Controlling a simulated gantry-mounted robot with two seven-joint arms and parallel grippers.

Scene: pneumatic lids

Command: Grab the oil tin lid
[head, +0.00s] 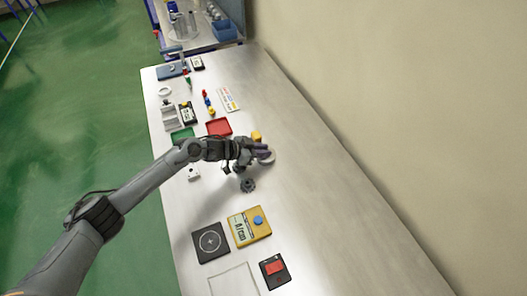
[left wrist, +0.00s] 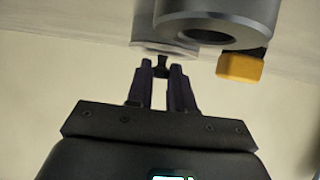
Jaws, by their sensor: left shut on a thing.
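My left gripper (head: 246,155) reaches over the middle of the bench. In the left wrist view its two dark fingers (left wrist: 162,75) are shut on a small dark knob. The knob joins a round pale grey disc, which looks like the oil tin lid (left wrist: 160,48). Beside it is a larger grey cylinder (left wrist: 222,24) with a round opening or recess; I cannot tell if it is the tin. In the head view a round grey thing (head: 266,157) shows just right of the fingers; the gripper hides part of it. My right gripper is not in view.
A yellow block (left wrist: 240,67) is close by the cylinder. A dark toothed part (head: 248,185) lies in front of the gripper. Red (head: 219,128) and green (head: 182,134) trays lie behind, and a yellow meter (head: 249,226) in front. The bench's right side is clear, beside the wall.

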